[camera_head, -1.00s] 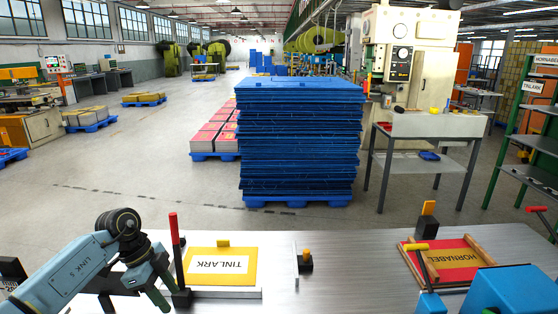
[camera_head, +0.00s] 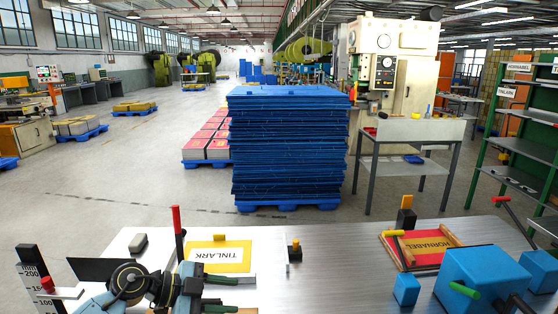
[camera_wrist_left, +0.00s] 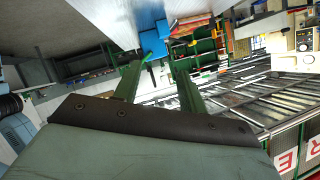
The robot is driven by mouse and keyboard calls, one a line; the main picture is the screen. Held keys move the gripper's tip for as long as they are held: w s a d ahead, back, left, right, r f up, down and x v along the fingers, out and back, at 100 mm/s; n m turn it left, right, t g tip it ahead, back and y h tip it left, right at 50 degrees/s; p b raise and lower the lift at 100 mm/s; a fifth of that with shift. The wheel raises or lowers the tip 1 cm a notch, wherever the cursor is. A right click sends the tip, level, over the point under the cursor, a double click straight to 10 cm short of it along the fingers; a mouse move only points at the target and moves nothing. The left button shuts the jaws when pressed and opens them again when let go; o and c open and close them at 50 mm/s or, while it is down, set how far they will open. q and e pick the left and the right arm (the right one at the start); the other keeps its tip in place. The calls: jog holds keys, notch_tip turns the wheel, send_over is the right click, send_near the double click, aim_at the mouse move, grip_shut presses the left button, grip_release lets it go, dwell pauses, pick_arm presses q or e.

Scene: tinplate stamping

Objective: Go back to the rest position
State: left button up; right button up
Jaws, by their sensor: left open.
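My left gripper (camera_head: 235,295) is low at the front of the bench in the head view, its dark fingers pointing right. It is just in front of the yellow TINLARK plate (camera_head: 241,267). In the left wrist view its two green fingers (camera_wrist_left: 158,75) stand apart with nothing between them. The TINLARK plate lies on a white base beside an upright red-handled lever (camera_head: 177,221). The red HORNABEL plate (camera_head: 408,243) lies in a wooden frame further right, well apart from my left gripper. My right gripper does not show.
A dark upright scale (camera_head: 32,270) stands at the bench's left end. Blue blocks (camera_head: 480,278) are at the front right. A tall blue stack (camera_head: 288,150) stands beyond the bench.

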pick_arm(q)
notch_tip(320, 180, up, 8)
jog(key=n+t+h, duration=0.1)
jog(key=n+t, duration=0.5)
jog(key=t, duration=0.6)
jog(key=s+a+f+n+t+y, duration=0.2)
jog(key=s+a+f+n+y, duration=0.3)
jog(key=a+n+y, duration=0.6)
jog(key=s+a+f+n+g+y, duration=0.1)
jog(key=s+f+n+g+y, duration=0.25)
jog(key=s+f+g, duration=0.45)
jog(key=s+d+f+m+g+h, duration=0.1)
jog(key=s+f+g, duration=0.2)
jog(key=s, duration=0.6)
jog(key=s+d+f+m+g, duration=0.1)
jog(key=s+f+g, duration=0.2)
jog(key=s, duration=0.6)
notch_tip(320, 180, down, 25)
jog(key=s+g+b, duration=0.1)
jog(key=g, duration=0.1)
jog(key=s+a+f+g+b, duration=0.1)
jog(key=s+a+f, duration=0.2)
jog(key=s+f, duration=1.4)
jog(key=shift+a+f+m+b, duration=0.15)
jog(key=shift+f+m+b, duration=0.1)
jog(key=shift+m+b, duration=0.1)
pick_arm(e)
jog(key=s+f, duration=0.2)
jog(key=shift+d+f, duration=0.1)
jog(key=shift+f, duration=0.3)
